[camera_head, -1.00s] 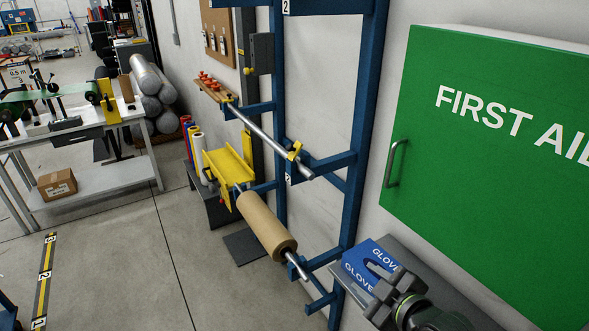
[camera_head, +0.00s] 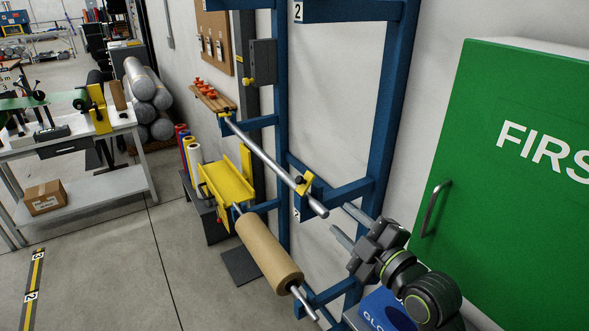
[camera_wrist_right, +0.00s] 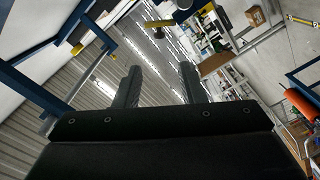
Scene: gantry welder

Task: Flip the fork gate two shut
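A small yellow gate with a dark knob (camera_head: 305,184) sits at the near end of a blue fork arm, by the end of a steel bar (camera_head: 272,166). It stands up at a slant beside the bar; I cannot tell whether it is fully open. My right gripper (camera_head: 339,217) is to the right of the bar's end and a little lower, apart from the gate. Its two fingers are spread and empty, pointing left. They also show spread in the right wrist view (camera_wrist_right: 162,67). Yellow pieces (camera_wrist_right: 77,48) show beyond them there, but I cannot tell which is the gate. My left gripper is out of view.
The blue rack (camera_head: 385,110) stands behind the gate. A brown roll (camera_head: 268,254) on a lower bar hangs below. A green first aid cabinet (camera_head: 500,140) and a blue glove box (camera_head: 385,312) are close to my right arm.

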